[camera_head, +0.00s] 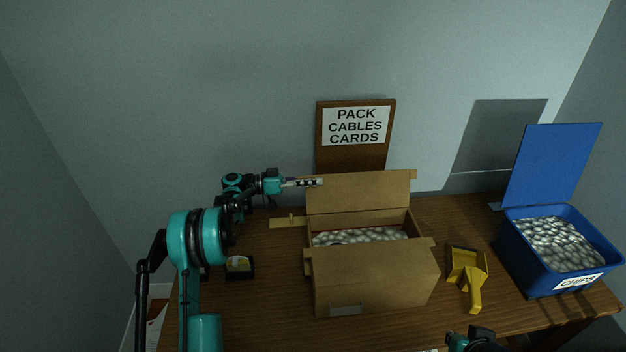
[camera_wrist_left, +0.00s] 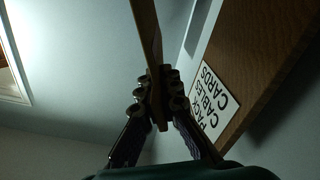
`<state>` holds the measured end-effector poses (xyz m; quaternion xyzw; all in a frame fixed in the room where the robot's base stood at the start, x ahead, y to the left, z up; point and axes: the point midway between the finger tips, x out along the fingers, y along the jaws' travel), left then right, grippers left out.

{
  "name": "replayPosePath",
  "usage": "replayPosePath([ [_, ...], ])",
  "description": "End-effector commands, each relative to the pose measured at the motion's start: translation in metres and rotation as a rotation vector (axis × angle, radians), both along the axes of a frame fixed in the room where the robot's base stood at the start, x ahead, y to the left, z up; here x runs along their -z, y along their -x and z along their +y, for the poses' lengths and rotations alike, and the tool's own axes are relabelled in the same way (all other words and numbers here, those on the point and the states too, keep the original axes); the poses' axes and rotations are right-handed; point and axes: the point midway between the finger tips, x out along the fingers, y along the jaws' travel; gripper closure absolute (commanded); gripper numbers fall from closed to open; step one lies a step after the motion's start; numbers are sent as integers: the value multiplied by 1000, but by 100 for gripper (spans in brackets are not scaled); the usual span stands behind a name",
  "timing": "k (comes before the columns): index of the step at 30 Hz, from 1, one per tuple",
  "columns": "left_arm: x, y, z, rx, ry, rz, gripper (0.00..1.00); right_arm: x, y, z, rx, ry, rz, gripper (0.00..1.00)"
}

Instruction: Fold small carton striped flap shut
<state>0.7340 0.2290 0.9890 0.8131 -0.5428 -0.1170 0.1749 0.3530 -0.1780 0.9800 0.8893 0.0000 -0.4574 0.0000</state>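An open brown carton (camera_head: 375,280) stands mid-table, filled with pale packing chips (camera_head: 360,236). Its back flap (camera_head: 360,192) stands upright; its front side faces me with a pale label. I make out no stripes on the flaps. My left gripper (camera_head: 312,182) is at the upper left edge of the back flap. In the left wrist view, a thin brown panel (camera_wrist_left: 146,30) runs between its fingers (camera_wrist_left: 158,90), which look closed on it from both sides. Part of my right arm shows at the bottom edge; its fingers cannot be made out.
A blue bin (camera_head: 535,268) of chips with its lid up stands right. A yellow scoop (camera_head: 470,270) lies between bin and carton. A sign board (camera_head: 356,125) stands behind. The front left table is clear.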

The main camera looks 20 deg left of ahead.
Motion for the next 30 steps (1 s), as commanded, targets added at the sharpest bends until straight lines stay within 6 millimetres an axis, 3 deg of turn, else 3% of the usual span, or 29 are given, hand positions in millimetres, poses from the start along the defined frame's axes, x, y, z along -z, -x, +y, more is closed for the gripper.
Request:
replayPosePath([
  [10, -6, 14, -6, 0, -56, -136, 100, -2, 0, 0, 0, 0, 0, 100],
  [26, -7, 16, -6, 0, -66, -159, 100, -2, 0, 0, 0, 0, 0, 100],
  [28, -7, 16, -6, 0, -66, -159, 78, -2, 0, 0, 0, 0, 0, 100],
  [30, -7, 16, -6, 0, -66, -158, 75, -2, 0, 0, 0, 0, 0, 100],
])
